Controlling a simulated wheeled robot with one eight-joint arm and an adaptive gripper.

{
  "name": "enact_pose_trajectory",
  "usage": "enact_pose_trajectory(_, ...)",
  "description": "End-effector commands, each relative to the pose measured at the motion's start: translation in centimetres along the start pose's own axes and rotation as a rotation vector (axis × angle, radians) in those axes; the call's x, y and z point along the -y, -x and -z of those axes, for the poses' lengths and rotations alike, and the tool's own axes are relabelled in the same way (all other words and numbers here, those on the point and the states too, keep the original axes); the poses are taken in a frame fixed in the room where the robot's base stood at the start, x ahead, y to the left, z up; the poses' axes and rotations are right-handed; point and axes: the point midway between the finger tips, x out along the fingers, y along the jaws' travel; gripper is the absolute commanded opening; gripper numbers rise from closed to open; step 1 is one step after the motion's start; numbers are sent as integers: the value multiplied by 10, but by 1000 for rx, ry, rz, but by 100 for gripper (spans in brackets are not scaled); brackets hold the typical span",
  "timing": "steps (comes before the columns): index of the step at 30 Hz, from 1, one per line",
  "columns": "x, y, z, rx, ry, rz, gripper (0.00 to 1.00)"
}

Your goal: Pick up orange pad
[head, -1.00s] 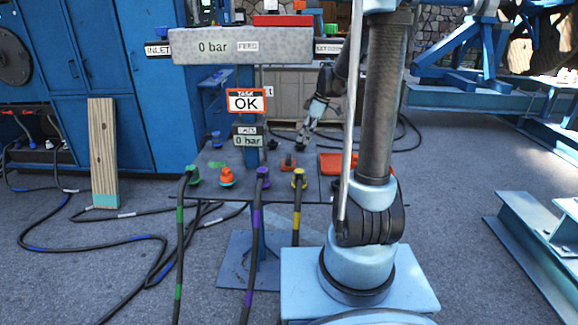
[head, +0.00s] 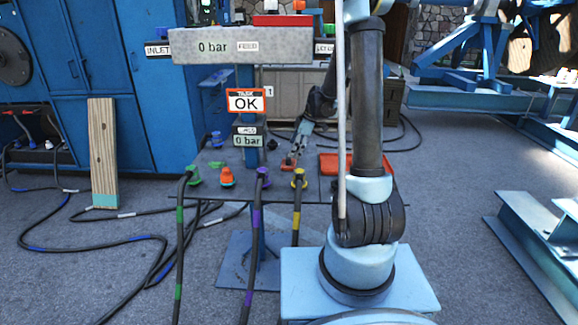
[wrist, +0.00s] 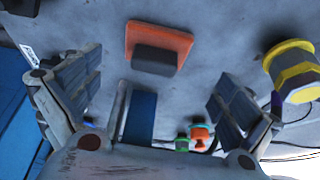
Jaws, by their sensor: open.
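The orange pad (wrist: 180,38), a flat orange plate with a dark grey block (wrist: 154,60) on it, lies on the grey table, upper middle in the wrist view. In the head view the orange pad (head: 286,167) is small and partly covered by my gripper (head: 292,157). In the wrist view my gripper (wrist: 155,92) is open, its two fingers spread wide with nothing between them. The pad lies ahead of the fingertips, between their lines. Whether the fingers touch it cannot be told.
A yellow-collared connector (wrist: 296,75) stands right of the pad. Green (head: 193,177), orange (head: 227,177) and purple (head: 263,177) fittings line the table's front. A red-orange tray (head: 328,166) lies to the right. The sign post (head: 251,158) rises to the left.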

Motion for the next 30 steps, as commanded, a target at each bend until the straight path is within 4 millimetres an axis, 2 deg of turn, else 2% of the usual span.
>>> enact_pose_trajectory(5, -1, -8, 1, 0, 0, 0, 98)
enact_pose_trajectory(16, -7, -48, 7, 0, 0, 0, 98)
enact_pose_trajectory(26, -7, -54, 7, 0, -1, 0, 98)
enact_pose_trajectory(27, -7, -54, 7, 0, -1, 0, 96)
enact_pose_trajectory(30, -7, -54, 7, 0, -1, 0, 73)
